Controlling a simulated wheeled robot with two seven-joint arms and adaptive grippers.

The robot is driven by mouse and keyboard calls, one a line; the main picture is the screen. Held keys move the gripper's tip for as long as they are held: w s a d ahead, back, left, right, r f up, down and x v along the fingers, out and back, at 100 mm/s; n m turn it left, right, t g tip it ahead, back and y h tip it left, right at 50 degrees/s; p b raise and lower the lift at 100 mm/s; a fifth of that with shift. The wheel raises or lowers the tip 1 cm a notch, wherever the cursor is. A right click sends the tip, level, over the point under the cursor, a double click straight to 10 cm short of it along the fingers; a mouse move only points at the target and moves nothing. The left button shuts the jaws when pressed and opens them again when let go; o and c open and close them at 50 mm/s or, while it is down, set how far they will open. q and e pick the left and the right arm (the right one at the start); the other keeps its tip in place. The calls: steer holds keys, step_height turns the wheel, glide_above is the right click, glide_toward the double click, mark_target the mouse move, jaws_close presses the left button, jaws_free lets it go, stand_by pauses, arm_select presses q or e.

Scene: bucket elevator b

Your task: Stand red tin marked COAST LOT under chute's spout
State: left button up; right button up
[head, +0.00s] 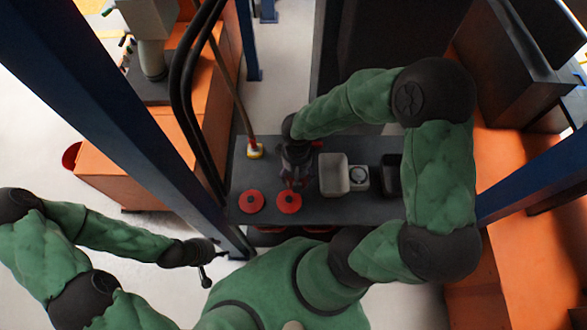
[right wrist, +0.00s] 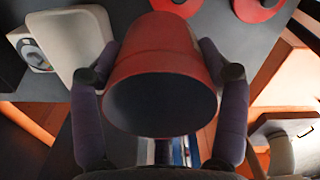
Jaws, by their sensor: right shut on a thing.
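In the right wrist view my right gripper (right wrist: 165,90) is shut on a red tin (right wrist: 158,65), with a finger on each side. The tin's dark round end faces the camera. No marking on it is readable. In the head view my right gripper (head: 294,165) is over the dark table, left of the grey tray, and mostly hides the tin. Two more round red tins (head: 252,202) (head: 289,201) stand along the table's near edge; their labels cannot be read. My left gripper (head: 209,268) is open and empty, off the table's left front corner. I cannot make out the chute's spout.
On the dark table (head: 240,180) are a grey tray (head: 333,174), a small white device with a round dial (head: 358,178) and a black bin (head: 391,174). A red stick with a yellow-white end (head: 254,151) stands at back left. A blue post (head: 110,110) and black hoses pass left.

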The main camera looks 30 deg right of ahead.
steer(key=w+f, duration=0.2)
steer(key=w+d+f+b, duration=0.1)
steer(key=f, duration=0.1)
steer(key=w+f+b, duration=0.1)
steer(key=w+f, duration=0.1)
steer(key=shift+w+d+f, duration=0.1)
steer(key=shift+w+d, duration=0.2)
steer(key=shift+d, duration=0.05)
step_height(320, 180, down, 3)
steer(key=shift+w+f+b, duration=0.1)
steer(key=shift+f+b, duration=0.1)
steer(key=shift+b, duration=0.7)
steer(key=shift+r, duration=0.1)
steer(key=shift+f, duration=0.2)
steer(key=o, duration=1.3)
steer(key=shift+c, duration=0.2)
steer(key=shift+r, duration=0.1)
